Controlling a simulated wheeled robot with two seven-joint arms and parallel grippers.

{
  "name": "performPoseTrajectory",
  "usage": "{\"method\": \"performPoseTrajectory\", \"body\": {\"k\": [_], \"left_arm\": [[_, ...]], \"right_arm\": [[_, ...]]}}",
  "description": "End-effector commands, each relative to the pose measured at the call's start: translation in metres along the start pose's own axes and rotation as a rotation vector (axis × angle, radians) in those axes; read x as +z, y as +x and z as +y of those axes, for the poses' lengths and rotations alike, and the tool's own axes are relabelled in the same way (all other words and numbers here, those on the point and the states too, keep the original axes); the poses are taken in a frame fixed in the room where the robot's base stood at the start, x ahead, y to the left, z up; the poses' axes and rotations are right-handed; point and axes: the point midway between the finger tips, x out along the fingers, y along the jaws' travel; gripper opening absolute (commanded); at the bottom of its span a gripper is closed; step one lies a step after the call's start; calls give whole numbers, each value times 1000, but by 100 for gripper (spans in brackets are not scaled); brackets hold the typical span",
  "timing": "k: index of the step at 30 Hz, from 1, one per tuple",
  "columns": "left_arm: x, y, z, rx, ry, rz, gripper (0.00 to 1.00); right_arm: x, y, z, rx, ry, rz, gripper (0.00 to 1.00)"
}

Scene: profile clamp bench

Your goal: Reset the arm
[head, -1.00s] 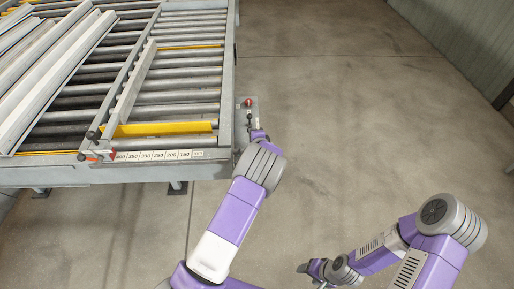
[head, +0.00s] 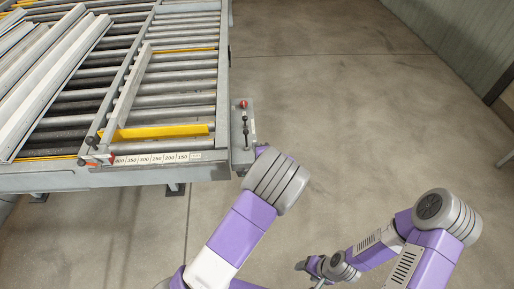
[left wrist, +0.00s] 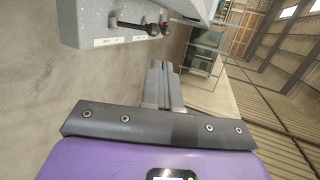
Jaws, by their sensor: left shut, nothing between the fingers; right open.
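My left arm (head: 245,225) reaches up beside the front right corner of the clamp bench. Its gripper is hidden behind the arm in the head view. In the left wrist view my left gripper (left wrist: 157,72) has its fingers together with nothing between them, apart from the grey control box (left wrist: 92,25). The box has a black-handled lever (left wrist: 138,27) and a red knob (left wrist: 164,25). My right gripper (head: 304,267) is low in the head view, over bare floor, small and partly seen; it is open and empty.
The roller bench (head: 175,88) fills the upper left, with long metal profiles (head: 50,75), a yellow bar (head: 160,131) and a number scale (head: 155,159) along its front edge. The concrete floor (head: 340,110) to the right is clear up to a wall (head: 450,35).

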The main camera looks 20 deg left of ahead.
Motion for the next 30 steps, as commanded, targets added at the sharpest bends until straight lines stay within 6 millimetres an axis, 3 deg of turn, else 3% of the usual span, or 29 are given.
{"method": "performPoseTrajectory", "body": {"k": [12, 14, 16, 20, 23, 27, 30], "left_arm": [[0, 1, 1, 2, 0, 0, 0], [2, 2, 7, 14, -8, 1, 0], [8, 6, 25, 52, -37, 3, 0], [28, 14, 96, 210, -169, 8, 0], [46, 10, 171, 393, -331, -5, 0], [64, -18, 262, 658, -585, -66, 0], [72, -49, 316, 845, -766, -140, 0]], "right_arm": [[0, 0, 0, 0, 0, 0, 61], [0, 2, 1, 0, 0, 0, 61], [0, 6, 2, 0, 0, 0, 61], [-1, 20, 8, 0, 0, 0, 61], [-2, 36, 13, 0, 0, 0, 61], [-2, 55, 20, 0, 0, 0, 61], [-3, 68, 26, 0, 0, 0, 61]]}}
